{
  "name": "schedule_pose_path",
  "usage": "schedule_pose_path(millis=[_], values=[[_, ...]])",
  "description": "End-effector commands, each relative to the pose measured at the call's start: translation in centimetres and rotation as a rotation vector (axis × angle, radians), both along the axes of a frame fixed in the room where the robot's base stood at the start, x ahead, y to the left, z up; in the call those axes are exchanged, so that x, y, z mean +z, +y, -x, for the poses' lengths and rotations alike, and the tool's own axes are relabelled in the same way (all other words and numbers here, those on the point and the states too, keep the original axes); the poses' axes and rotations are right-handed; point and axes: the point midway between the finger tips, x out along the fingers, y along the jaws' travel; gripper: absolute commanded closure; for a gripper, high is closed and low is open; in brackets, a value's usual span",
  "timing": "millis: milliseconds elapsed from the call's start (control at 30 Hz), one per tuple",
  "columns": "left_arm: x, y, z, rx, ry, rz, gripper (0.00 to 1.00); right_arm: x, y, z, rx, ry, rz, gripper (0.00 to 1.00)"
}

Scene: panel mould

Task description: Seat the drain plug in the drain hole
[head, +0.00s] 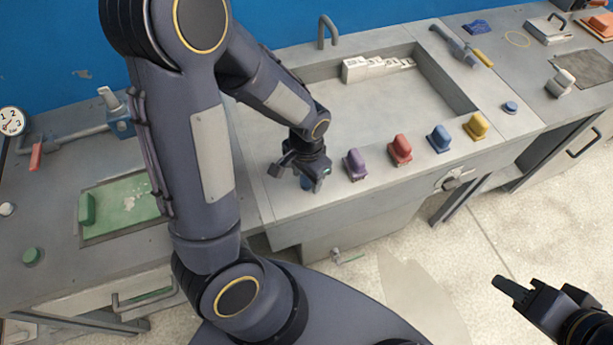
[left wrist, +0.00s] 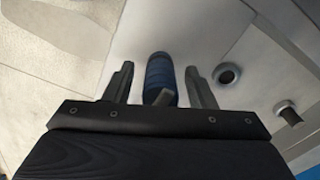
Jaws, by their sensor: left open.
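My left gripper (head: 303,178) is over the front ledge of the grey basin unit. In the left wrist view, its two fingers (left wrist: 165,92) are open, one on each side of a dark blue cylindrical piece (left wrist: 160,75), probably the drain plug. A bit of this blue piece (head: 307,184) shows under the gripper in the head view. I cannot tell whether the fingers touch it. A dark round hole with a rim (left wrist: 228,73), possibly the drain hole, is to its right in the wrist view. My right gripper (head: 522,287) is over the floor, apart from the bench; its jaw gap is unclear.
Purple (head: 355,165), red (head: 400,149), blue (head: 438,138) and yellow (head: 476,126) knob-like pieces line the ledge right of my left gripper. A short post (left wrist: 289,114) rises beyond the hole. My left arm hides part of the bench.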

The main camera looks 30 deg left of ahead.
Motion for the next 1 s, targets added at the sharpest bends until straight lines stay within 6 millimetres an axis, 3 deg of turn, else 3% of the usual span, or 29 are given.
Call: schedule_pose_path(millis=[233,600,1000], values=[[-0.1,0.0,0.0,0.001,-0.002,0.001,0.52,0.0,0.0,0.0,0.000,0.000,0.000,0.64],[-0.1,0.0,0.0,0.001,-0.001,0.001,0.98,0.0,0.0,0.0,0.000,0.000,0.000,0.64],[1.1,0.0,-0.1,0.001,-0.004,0.001,0.98,0.1,0.0,0.0,0.000,0.000,0.000,0.64]])
